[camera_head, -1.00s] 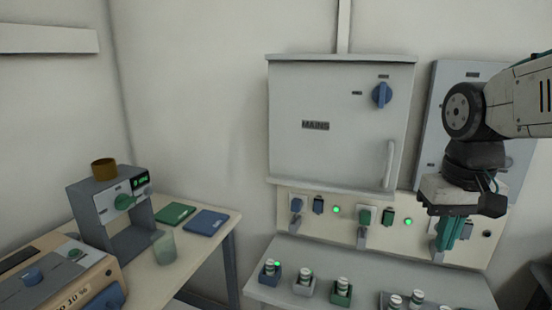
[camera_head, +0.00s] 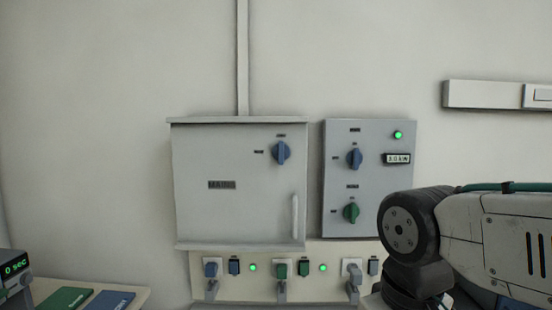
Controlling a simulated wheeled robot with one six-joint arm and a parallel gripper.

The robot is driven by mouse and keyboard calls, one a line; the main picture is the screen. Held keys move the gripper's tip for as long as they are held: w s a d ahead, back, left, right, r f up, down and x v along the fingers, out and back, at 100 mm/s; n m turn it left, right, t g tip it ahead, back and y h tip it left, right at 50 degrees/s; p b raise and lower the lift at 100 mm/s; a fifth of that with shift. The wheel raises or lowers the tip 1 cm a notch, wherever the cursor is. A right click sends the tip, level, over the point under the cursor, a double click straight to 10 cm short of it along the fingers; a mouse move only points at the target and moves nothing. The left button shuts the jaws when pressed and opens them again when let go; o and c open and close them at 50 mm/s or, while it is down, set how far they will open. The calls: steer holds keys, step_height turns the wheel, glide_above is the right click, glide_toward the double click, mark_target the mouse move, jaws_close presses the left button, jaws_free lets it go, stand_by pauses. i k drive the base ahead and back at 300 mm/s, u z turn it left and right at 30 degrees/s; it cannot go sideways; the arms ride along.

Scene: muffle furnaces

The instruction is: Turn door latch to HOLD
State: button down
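Several turn knobs show in the head view, but their small labels are too blurred to read, so I cannot tell which one is the door latch. A blue knob (camera_head: 281,152) is on the door of the grey MAINS cabinet (camera_head: 230,215). A blue knob (camera_head: 354,159) and a green knob (camera_head: 351,212) are on the grey panel (camera_head: 385,205) to its right. All three handles look roughly upright. My arm is at the lower right, in front of that panel's lower right corner. My gripper is below the frame and hidden.
The cabinet door has a vertical handle (camera_head: 295,215) and looks shut. A side table at lower left holds a green pad (camera_head: 62,300), a blue pad (camera_head: 110,301) and a device (camera_head: 14,275) reading "0 sec".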

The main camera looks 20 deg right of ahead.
mark_target(281, 153)
steer(key=z, duration=2.1)
steer(key=k, duration=1.1)
steer(key=u, duration=2)
steer(key=i, duration=0.5)
steer(key=z, duration=0.05)
